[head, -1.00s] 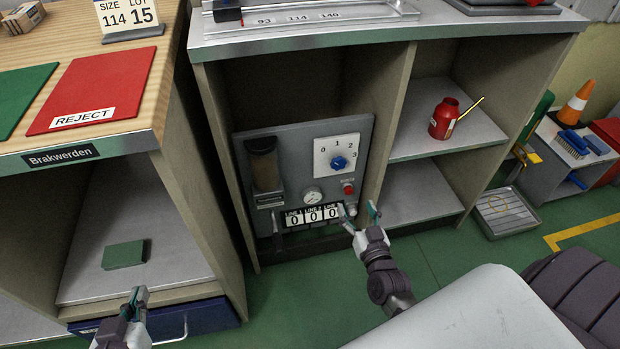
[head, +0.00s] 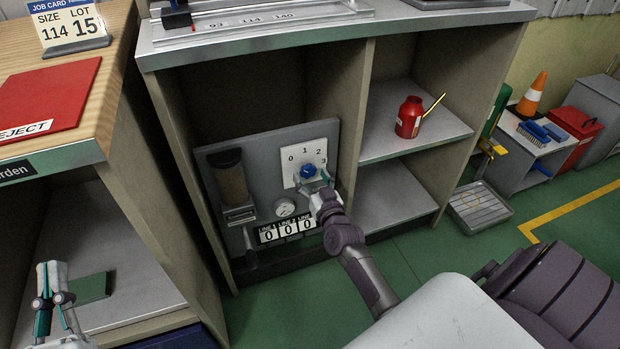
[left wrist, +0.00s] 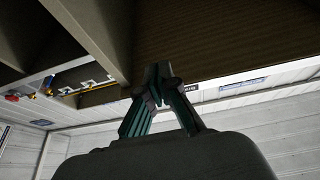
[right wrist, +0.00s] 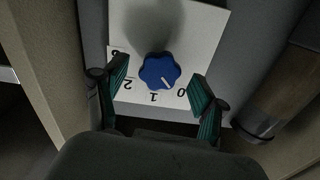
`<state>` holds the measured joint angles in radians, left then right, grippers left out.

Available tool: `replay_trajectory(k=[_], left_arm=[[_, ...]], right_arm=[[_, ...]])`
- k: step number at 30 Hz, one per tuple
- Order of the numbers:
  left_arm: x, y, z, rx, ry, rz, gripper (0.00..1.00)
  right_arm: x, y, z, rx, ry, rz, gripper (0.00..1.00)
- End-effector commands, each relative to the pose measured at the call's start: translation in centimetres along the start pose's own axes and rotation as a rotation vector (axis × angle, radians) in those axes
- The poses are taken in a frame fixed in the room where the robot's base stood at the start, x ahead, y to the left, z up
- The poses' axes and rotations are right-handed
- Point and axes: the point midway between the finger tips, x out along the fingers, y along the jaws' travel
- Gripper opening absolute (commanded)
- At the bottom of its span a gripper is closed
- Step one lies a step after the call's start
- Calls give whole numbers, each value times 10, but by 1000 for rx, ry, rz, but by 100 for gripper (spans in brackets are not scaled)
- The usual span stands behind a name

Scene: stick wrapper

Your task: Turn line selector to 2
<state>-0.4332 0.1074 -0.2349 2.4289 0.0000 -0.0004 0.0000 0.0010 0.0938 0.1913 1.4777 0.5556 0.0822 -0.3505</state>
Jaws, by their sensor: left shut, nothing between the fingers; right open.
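The line selector is a blue knob (head: 308,171) on a white plate (head: 320,158) marked 0, 1, 2, 3, on a grey panel in the lower cabinet bay. My right gripper (head: 312,184) is at the knob's lower side in the head view. In the right wrist view my right gripper (right wrist: 158,82) is open, its fingers on either side of the knob (right wrist: 155,66), apart from it. The dial appears upside down there, and the knob's white mark points near 0. My left gripper (head: 54,300) is shut and empty at lower left; its fingertips meet in the left wrist view (left wrist: 158,75).
Below the plate are a round gauge (head: 284,208) and line counters (head: 288,232) reading 0. The panel's red button is hidden behind my right gripper. A cabinet divider (head: 352,120) stands right of the panel. A red can (head: 408,118) sits on the shelf beyond.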

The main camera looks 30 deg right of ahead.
Motion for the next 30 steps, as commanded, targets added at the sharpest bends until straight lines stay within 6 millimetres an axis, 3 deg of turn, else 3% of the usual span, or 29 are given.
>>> replay_trajectory(k=[6,15,25,30], left_arm=[[0,2,-14,-4,89,4,0],[0,2,-16,-4,97,4,0],[0,2,-16,-4,95,5,0],[0,2,-16,-4,93,5,0]], right_arm=[[12,0,0,0,1,0,71],[12,0,0,0,0,0,69],[12,0,0,0,0,0,14],[12,0,-1,5,0,0,11]])
